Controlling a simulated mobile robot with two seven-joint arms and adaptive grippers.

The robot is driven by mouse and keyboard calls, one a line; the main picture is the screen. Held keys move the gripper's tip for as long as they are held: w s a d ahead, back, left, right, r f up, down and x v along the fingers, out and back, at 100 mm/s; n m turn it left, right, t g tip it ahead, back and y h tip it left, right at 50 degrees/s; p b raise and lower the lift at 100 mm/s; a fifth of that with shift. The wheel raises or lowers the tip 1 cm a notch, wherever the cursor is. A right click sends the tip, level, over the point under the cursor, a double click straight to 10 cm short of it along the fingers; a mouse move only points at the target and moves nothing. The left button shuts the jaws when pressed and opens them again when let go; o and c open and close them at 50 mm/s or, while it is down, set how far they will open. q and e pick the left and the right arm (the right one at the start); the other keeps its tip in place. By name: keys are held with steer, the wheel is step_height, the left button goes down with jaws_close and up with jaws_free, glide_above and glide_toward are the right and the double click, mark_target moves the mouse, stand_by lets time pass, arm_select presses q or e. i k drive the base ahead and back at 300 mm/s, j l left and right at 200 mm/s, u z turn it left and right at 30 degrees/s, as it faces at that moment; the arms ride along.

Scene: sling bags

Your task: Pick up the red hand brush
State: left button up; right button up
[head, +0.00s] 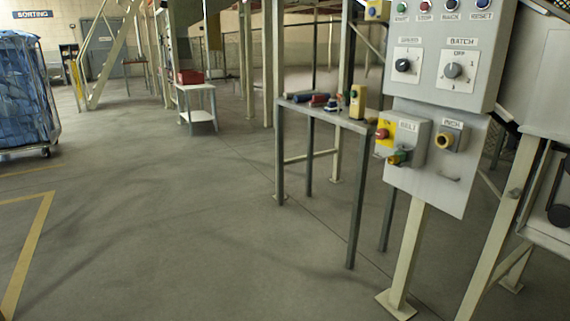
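A small metal table (345,123) with grey legs stands right of the middle in the head view, with several small objects on its top. A red object (319,100) lies among them and may be the red hand brush, but it is too small to tell its shape. A dark blue, rod-like object (299,97) lies to its left, very close to it. A small dark and light object (332,105) sits to its right. A yellowish box-shaped device (357,101) stands upright near the table's right end. Neither of my grippers is in view.
A grey control panel (440,60) on a post (408,250) stands close on the right, beside the table. A blue-bagged wheeled cart (25,95) is at left. A farther table (196,88) holds a red box (190,77). The floor (170,220) in front is clear.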

mark_target(319, 101)
steer(key=i+j+u, duration=0.2)
steer(key=i, duration=1.45)
steer(key=i+z, duration=0.35)
steer(key=i+j+z, duration=0.2)
steer(key=i+z, duration=0.15)
steer(key=i+j+z, duration=0.25)
steer(key=i+z, duration=0.15)
